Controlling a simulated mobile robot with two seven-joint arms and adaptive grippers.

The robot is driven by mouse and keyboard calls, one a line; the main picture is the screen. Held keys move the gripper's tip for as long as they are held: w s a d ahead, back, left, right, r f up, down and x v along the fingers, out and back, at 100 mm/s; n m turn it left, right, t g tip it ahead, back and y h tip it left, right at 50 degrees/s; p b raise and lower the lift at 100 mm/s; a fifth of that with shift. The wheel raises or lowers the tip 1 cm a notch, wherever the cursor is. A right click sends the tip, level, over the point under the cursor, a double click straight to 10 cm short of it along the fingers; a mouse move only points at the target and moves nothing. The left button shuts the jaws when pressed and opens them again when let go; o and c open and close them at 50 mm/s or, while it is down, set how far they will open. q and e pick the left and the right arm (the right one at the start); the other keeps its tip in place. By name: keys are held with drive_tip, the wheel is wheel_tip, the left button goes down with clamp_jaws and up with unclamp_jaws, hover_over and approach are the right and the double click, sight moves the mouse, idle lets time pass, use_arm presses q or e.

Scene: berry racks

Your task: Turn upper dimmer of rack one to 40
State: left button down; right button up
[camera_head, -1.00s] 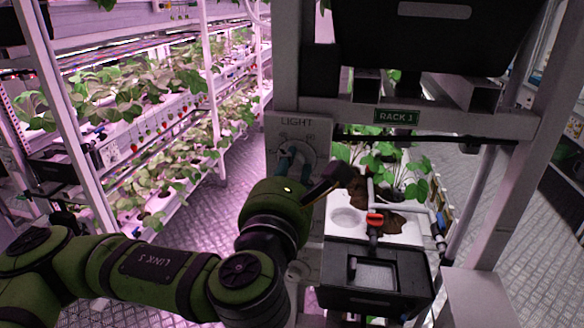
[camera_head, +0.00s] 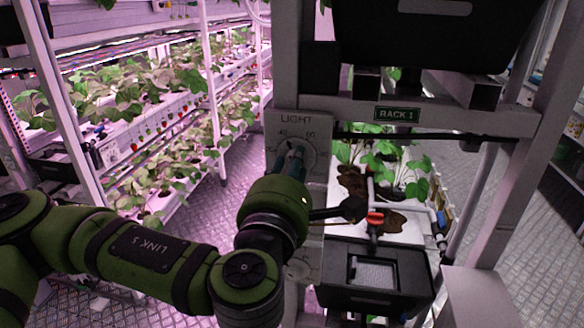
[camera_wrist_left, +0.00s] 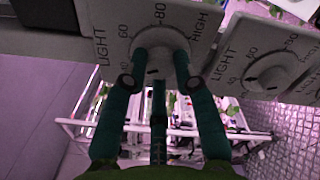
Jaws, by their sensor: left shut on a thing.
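The upper dimmer is a pale round dial on a grey panel marked LIGHT (camera_head: 296,122), on the post beside the RACK 1 sign (camera_head: 397,115). My left gripper (camera_head: 290,158) is shut on the upper dimmer's knob, its teal fingers on either side. In the left wrist view the fingers (camera_wrist_left: 160,72) grip the knob (camera_wrist_left: 160,42), with marks 60, 80 and HIGH around it. The fingers cover part of the dial, and I cannot tell the exact setting. A second dimmer knob (camera_wrist_left: 268,76) shows at the right there, untouched.
A black box (camera_head: 375,280) and a white planter with a red-handled valve (camera_head: 375,217) stand right of my wrist. A black crate (camera_head: 430,40) is above. Plant racks (camera_head: 150,130) fill the left, with an aisle floor (camera_head: 245,165) between.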

use_arm(q)
drive_tip(key=shift+f, duration=0.1)
drive_tip(key=c, duration=1)
unclamp_jaws()
wheel_tip(320, 180, up, 10)
